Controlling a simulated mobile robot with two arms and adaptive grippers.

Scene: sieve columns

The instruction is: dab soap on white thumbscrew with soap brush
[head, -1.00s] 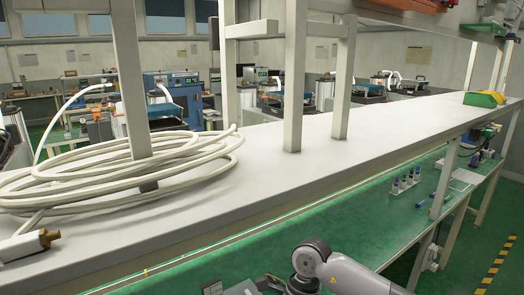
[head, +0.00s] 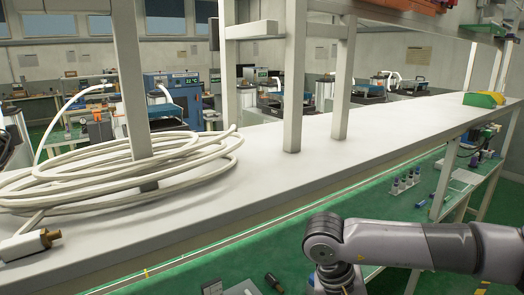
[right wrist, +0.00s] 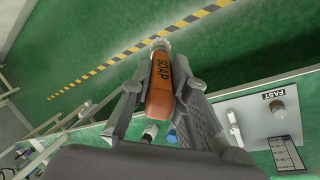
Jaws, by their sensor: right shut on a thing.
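My right gripper (right wrist: 163,88) is shut on the soap brush (right wrist: 161,82), which has an orange body marked SOAP and a pale tip at its far end. The brush points away from the wrist, above the green floor. My left gripper is in neither view.
A coiled white hose (head: 110,172) lies on the upper shelf (head: 260,165), among upright posts. Small bottles (head: 403,182) stand on the green bench below. A dark object (head: 273,282) lies near the arm. White and blue caps (right wrist: 171,136) show beside the gripper.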

